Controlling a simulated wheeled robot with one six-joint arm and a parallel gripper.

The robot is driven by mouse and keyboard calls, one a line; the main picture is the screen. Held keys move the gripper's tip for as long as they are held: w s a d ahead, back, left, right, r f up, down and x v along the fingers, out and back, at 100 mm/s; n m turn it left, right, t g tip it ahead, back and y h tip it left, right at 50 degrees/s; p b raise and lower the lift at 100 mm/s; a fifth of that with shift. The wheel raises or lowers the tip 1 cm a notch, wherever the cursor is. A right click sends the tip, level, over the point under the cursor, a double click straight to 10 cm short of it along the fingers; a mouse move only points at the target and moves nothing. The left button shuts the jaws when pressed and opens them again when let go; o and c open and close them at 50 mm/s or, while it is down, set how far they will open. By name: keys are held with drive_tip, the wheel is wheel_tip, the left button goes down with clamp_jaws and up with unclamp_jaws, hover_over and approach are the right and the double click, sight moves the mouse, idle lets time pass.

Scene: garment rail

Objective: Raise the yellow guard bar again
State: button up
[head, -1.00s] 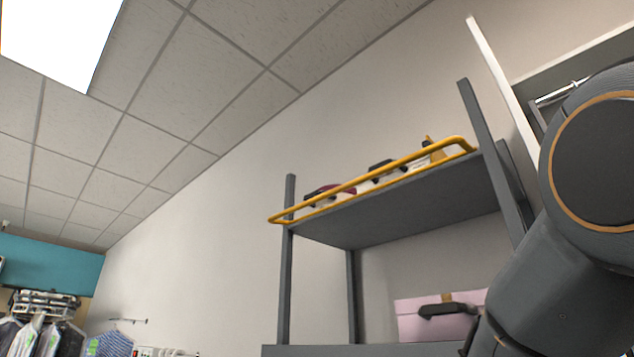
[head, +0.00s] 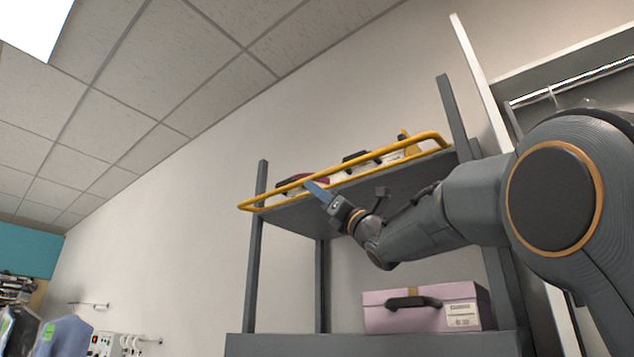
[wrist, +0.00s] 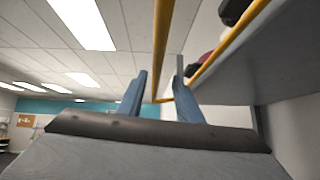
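The yellow guard bar (head: 375,156) runs along the front of the upper shelf (head: 395,179) in the head view. Its outer rail stands out from a second yellow rail along the shelf edge. My gripper (head: 312,187) is raised at the left half of the bar, its blue fingertips overlapping the outer rail. In the wrist view, my gripper (wrist: 161,72) has its two blue fingers apart, and the outer rail of the guard bar (wrist: 161,45) passes through the gap between them in the picture. I cannot tell whether either finger touches it.
Several items, including a maroon one (head: 312,181) and a dark one (head: 356,157), lie on the upper shelf behind the bar. A pink box (head: 428,307) with a black handle stands on the lower shelf (head: 380,343). Grey posts (head: 254,270) frame the rack; open room lies left.

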drive_tip(key=shift+n+g+y, duration=0.5)
drive_tip(key=shift+n, duration=0.4)
drive_tip(key=r+p, duration=0.1)
drive_tip(key=r, duration=0.1)
drive_tip(key=w+a+r+p, duration=0.1)
drive_tip(key=r, duration=0.1)
drive_tip(key=a+r+p, duration=0.1)
drive_tip(key=r, duration=0.1)
drive_tip(key=shift+w+a+p, duration=0.25)
drive_tip(key=shift+p, duration=0.15)
drive_tip(key=shift+p+x, duration=0.65)
drive_tip(key=shift+x, duration=0.3)
drive_tip(key=shift+w+f, duration=0.1)
clamp_jaws()
